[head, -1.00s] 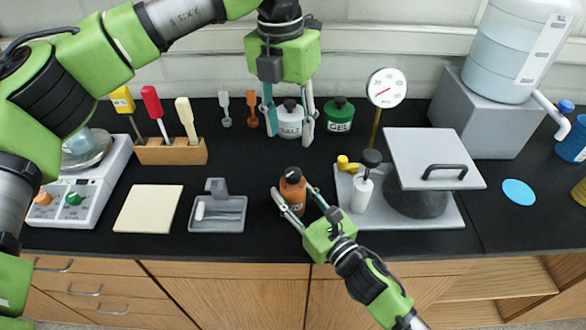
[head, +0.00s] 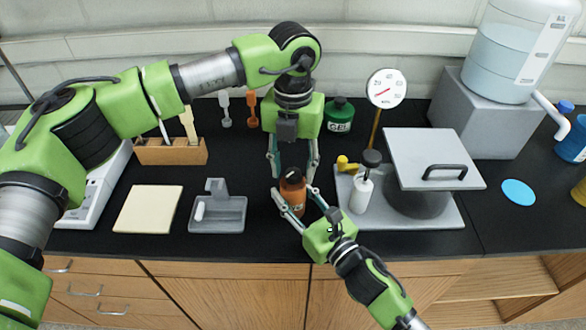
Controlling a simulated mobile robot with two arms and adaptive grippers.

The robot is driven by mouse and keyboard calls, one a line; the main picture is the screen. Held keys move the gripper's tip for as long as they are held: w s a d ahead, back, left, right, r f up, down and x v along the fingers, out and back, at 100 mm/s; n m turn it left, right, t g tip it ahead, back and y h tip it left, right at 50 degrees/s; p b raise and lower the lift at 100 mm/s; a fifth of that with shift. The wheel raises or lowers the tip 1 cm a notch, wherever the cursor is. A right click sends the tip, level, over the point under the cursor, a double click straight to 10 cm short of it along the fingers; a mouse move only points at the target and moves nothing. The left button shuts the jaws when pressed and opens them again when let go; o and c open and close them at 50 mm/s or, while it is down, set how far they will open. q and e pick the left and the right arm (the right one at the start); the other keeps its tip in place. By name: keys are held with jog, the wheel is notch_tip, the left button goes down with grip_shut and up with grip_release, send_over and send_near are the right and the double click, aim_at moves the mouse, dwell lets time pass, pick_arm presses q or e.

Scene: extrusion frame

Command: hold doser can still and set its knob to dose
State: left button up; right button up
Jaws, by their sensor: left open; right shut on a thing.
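The doser can (head: 291,195) is an orange-brown bottle with a dark knob (head: 292,174) on top. It stands upright near the front of the black bench in the head view. My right gripper (head: 296,200) comes from the lower right and is shut on the can's body. My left gripper (head: 293,172) points down just over and behind the can. It is open, with one finger on each side of the knob; I cannot tell whether they touch it. The knob's setting is too small to read.
A grey tray (head: 232,222) and a cream pad (head: 148,209) lie to the left. A grey plate (head: 430,217) with a white bottle (head: 361,194) and a lidded press is at the right. The green GEL jar (head: 339,115) stands behind; the SALT jar is hidden.

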pick_arm(q)
jog(key=shift+f, duration=0.4)
jog(key=c, duration=1.1)
